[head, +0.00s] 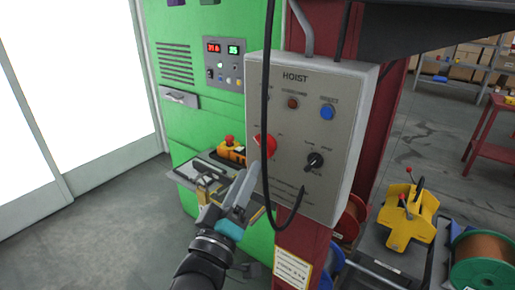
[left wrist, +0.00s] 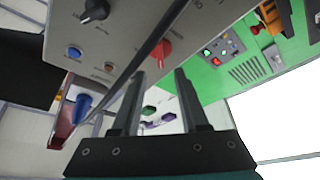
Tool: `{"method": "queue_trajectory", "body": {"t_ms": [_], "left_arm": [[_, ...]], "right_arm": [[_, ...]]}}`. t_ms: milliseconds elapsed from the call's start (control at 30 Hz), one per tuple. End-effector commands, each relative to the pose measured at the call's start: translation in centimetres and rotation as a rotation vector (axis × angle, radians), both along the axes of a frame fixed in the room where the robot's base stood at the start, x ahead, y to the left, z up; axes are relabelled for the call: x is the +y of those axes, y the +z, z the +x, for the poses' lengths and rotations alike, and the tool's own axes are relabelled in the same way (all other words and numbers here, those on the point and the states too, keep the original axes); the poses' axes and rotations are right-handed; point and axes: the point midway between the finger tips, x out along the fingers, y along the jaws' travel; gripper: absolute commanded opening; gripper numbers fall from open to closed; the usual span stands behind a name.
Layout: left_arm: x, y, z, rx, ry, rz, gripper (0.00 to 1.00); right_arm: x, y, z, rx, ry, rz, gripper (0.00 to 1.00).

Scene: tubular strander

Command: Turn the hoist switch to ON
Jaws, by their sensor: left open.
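The grey hoist box (head: 297,185), labelled HOIST, is fixed to a red post. On its face a red rotary switch (head: 265,146) sits at the left and a black selector knob (head: 315,160) at the lower right. The switch's ON/OFF marks are too small to read. My left gripper (head: 247,182) is in front of the box's lower left, just below the red switch. In the left wrist view its two fingers are apart and empty, with the red switch (left wrist: 161,50) beyond them, apart from the fingertips. My right gripper is not in view.
A black cable (head: 266,90) hangs in front of the box and loops beneath it, close to my left gripper. A green cabinet (head: 195,125) stands behind. A yellow-and-black device (head: 404,220) and cable reels (head: 482,260) are at the right. Floor is clear at the left.

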Motion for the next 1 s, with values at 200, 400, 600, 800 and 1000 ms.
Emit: {"method": "queue_trajectory", "body": {"t_ms": [200,400,600,800,1000], "left_arm": [[-1.1,1.1,3.1,-0.001,0.001,0.002,0.44],[-1.9,1.6,5.2,-0.001,0.001,0.002,0.44],[-2.2,1.8,6.1,0.001,0.000,0.000,0.44],[-2.2,1.8,6.2,0.001,0.000,0.000,0.44],[-2.2,1.8,6.2,0.001,0.000,0.001,0.30]], "right_arm": [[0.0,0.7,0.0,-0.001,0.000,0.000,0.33],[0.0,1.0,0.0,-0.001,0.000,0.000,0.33],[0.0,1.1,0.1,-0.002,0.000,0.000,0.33],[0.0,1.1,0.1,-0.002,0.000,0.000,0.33],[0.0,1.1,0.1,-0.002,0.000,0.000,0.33]]}}
